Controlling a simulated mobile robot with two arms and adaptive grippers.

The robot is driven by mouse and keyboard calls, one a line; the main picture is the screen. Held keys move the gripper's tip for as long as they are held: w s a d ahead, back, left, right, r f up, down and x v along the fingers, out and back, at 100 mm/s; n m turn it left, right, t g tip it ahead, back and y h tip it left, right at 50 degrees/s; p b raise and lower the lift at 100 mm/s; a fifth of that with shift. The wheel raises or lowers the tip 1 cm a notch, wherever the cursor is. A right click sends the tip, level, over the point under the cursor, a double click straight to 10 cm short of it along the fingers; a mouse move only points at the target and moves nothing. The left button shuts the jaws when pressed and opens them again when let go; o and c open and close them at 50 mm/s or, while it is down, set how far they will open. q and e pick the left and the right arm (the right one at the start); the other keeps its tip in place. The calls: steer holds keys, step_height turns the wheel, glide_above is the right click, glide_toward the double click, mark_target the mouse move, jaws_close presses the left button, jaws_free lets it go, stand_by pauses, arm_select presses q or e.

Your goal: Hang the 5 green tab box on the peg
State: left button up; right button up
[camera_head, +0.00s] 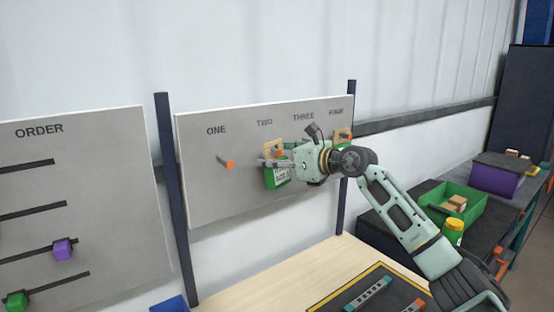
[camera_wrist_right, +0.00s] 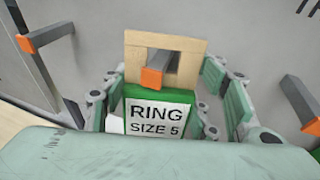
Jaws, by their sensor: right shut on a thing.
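The green box (camera_head: 277,178) labelled "RING SIZE 5" (camera_wrist_right: 157,118) hangs upright from its pale wooden tab below the word TWO on the grey board (camera_head: 250,200). In the right wrist view a grey peg with an orange tip (camera_wrist_right: 152,78) shows through the opening of the wooden tab (camera_wrist_right: 189,48). My right gripper (camera_head: 276,163) is shut on the green box, with fingers on both sides of it. It partly covers the box in the head view. I cannot tell how far along the peg the tab sits. My left gripper is not in view.
An empty orange-tipped peg (camera_head: 227,163) stands under ONE. Another peg (camera_wrist_right: 302,100) is to the right of the box. An ORDER board (camera_head: 90,200), wooden table (camera_head: 260,285) and green bin (camera_head: 478,211) surround the work area.

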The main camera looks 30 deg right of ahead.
steer(key=shift+a+f, duration=0.15)
steer(key=shift+f, duration=0.2)
steer(key=o, duration=1.3)
steer(key=shift+w+a+f, duration=0.1)
steer(key=shift+w+a, duration=0.1)
steer(key=shift+w, duration=0.25)
steer(key=shift+c, duration=0.2)
steer(key=shift+s+d, duration=0.1)
steer(key=shift+s+d, duration=0.15)
steer(key=v, duration=1.1)
steer(key=shift+s, duration=0.25)
steer(key=shift+d, duration=0.1)
